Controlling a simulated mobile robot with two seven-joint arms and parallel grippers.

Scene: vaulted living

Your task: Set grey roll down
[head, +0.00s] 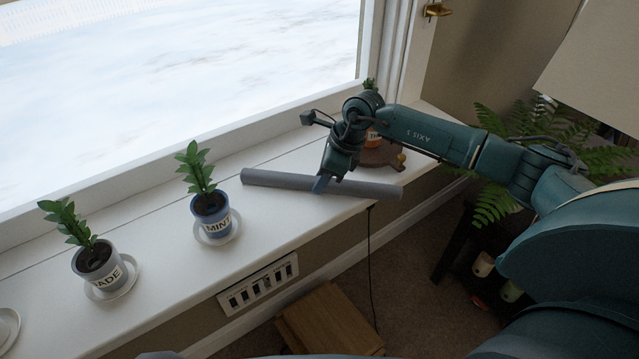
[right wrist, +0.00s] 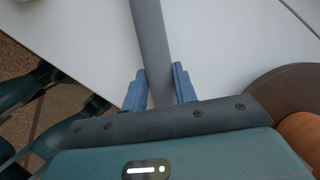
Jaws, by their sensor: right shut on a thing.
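The grey roll (head: 285,181) is a long thin cylinder at the white window sill (head: 272,218), running left to right in the head view. Its right end reaches past the sill's front edge. My right gripper (head: 322,184) is shut on the roll near its middle. In the right wrist view the roll (right wrist: 148,35) passes between the two blue fingers (right wrist: 160,88). I cannot tell whether the roll touches the sill or is slightly above it. My left gripper is not in view.
A mint pot (head: 211,208) and another labelled pot (head: 97,262) stand on saucers to the left. A brown round board (head: 378,158) with an orange pot is behind my right arm. A wooden box (head: 328,322) is on the floor below.

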